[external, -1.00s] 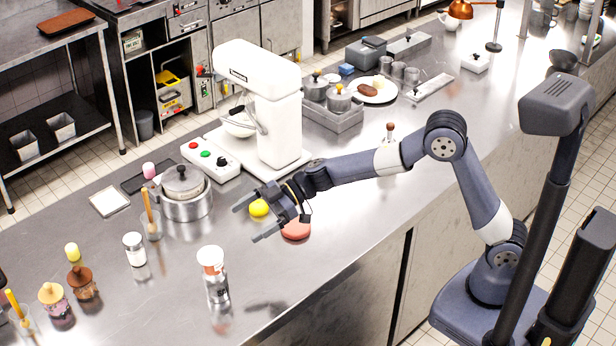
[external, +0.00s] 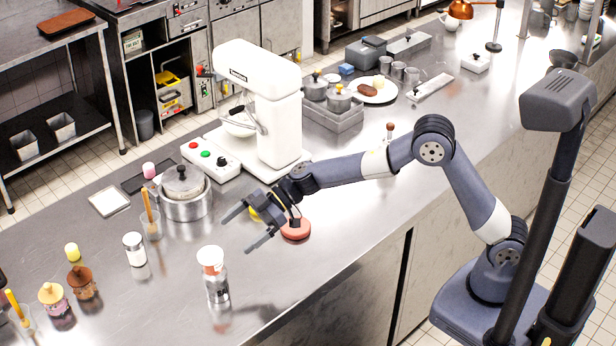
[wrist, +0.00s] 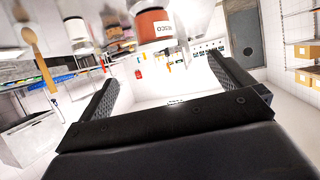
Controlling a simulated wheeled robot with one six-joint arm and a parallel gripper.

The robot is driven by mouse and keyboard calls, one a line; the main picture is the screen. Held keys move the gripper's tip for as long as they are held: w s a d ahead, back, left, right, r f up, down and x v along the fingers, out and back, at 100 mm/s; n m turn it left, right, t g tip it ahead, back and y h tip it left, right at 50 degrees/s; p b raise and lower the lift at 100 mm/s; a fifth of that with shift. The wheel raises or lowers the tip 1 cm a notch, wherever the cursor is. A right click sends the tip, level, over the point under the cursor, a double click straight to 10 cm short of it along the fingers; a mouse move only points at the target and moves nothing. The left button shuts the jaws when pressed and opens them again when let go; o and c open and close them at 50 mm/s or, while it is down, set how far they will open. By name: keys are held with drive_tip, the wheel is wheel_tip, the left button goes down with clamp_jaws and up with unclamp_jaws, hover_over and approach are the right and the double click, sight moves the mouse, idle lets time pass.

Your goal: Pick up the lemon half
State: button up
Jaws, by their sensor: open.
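The yellow lemon half (external: 254,213) lies on the steel counter and is partly hidden behind my gripper in the external view. My gripper (external: 234,231) is open and empty, with its fingers spread and pointing left above the counter. The lemon half shows just behind the fingers, near the gripper's palm. I cannot tell the height between them. In the wrist view, the open fingers (wrist: 168,85) frame the far room, and the lemon half is not visible there.
A red round item (external: 296,229) sits just right of my gripper. A white-and-orange-topped shaker (external: 213,275) stands in front, and a pot (external: 184,192) and a white stand mixer (external: 275,120) stand behind.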

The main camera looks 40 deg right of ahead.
drive_tip(key=c, duration=0.5)
drive_tip(key=shift+w, duration=0.1)
drive_tip(key=w+d+f+b, duration=0.1)
drive_tip(key=w+d+f, duration=0.2)
drive_tip(key=d, duration=0.7)
drive_tip(key=w+d+f+m+t+h, duration=0.1)
drive_tip(key=w+d+f, duration=0.3)
drive_tip(key=w+d, duration=0.3)
drive_tip(key=w+d+f+m+t+b, duration=0.1)
drive_tip(key=w+d+f, duration=0.3)
drive_tip(key=d, duration=1)
drive_tip(key=shift+w+h+b, duration=0.3)
drive_tip(key=shift+w+h, duration=0.1)
drive_tip(key=shift+w, duration=0.1)
drive_tip(key=shift+w+f, duration=0.1)
drive_tip(key=shift+f, duration=0.1)
drive_tip(key=shift+w+p+x, duration=0.2)
drive_tip(key=shift+p+x, duration=0.75)
drive_tip(key=shift+x, duration=4.2)
